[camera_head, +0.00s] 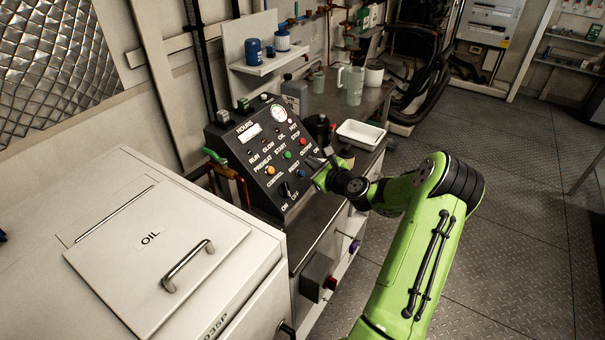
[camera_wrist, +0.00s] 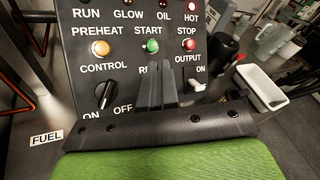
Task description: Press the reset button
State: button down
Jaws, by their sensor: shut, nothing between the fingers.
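The black control panel (camera_head: 240,158) has a sloped face and also fills the upper wrist view (camera_wrist: 110,65). The blue button under the RESET label (camera_head: 301,174) shows in the head view. In the wrist view my fingers cover that button and most of its label. My gripper (camera_wrist: 160,62) is shut and empty, its dark fingers pointing at the panel just below the green START button (camera_wrist: 152,45). In the head view my gripper (camera_head: 316,162) is close to the panel's right side, by the blue button. I cannot tell whether the fingertips touch it.
Near the reset spot are the orange PREHEAT button (camera_wrist: 100,48), the red STOP button (camera_wrist: 188,45), the CONTROL knob (camera_wrist: 104,94) and the OUTPUT switch (camera_wrist: 199,86). A white tray (camera_head: 361,134) is on the bench right of the panel. A white OIL cabinet (camera_head: 215,235) stands left.

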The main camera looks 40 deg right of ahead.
aim_at(301, 174)
jog(key=d+m, duration=0.1)
jog(key=s+d+m+h, duration=0.1)
jog(key=d, duration=0.1)
jog(key=d+f+m+h, duration=0.1)
jog(key=m, duration=0.1)
jog(key=shift+s+d+t, duration=0.3)
jog(key=shift+s+d, duration=0.05)
jog(key=shift+s, duration=0.05)
jog(key=w+a+f+b, duration=0.2)
jog(key=w+f+b, duration=0.2)
jog(key=w+f, duration=0.2)
jog(key=shift+f, duration=0.2)
jog(key=shift+a, duration=0.1)
dwell(1.5)
jog(key=shift+w+f, duration=0.2)
jog(key=shift+f, duration=0.05)
